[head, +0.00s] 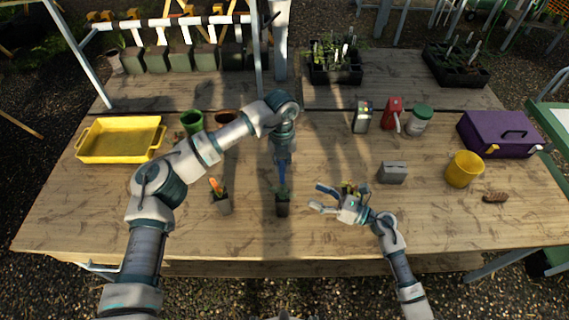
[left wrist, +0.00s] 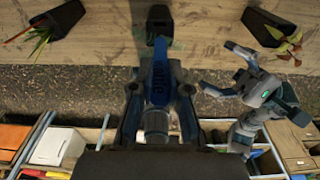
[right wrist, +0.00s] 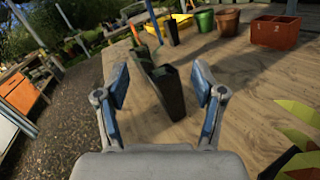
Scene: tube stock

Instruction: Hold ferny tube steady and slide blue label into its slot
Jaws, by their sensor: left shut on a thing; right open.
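The dark middle tube (head: 283,208), with small green foliage at its top, stands upright on the bench; it seems to be the ferny tube. The same tube shows beyond the label in the left wrist view (left wrist: 158,22). Whether the label's tip touches the tube or its slot is hidden. My right gripper (head: 325,199) is open to the right of the tube. In the right wrist view the tube (right wrist: 168,90) appears between its spread fingers, not visibly touched.
A tube with an orange-tipped plant (head: 223,204) stands left of the middle tube. Another plant (head: 350,188) is close behind my right gripper.

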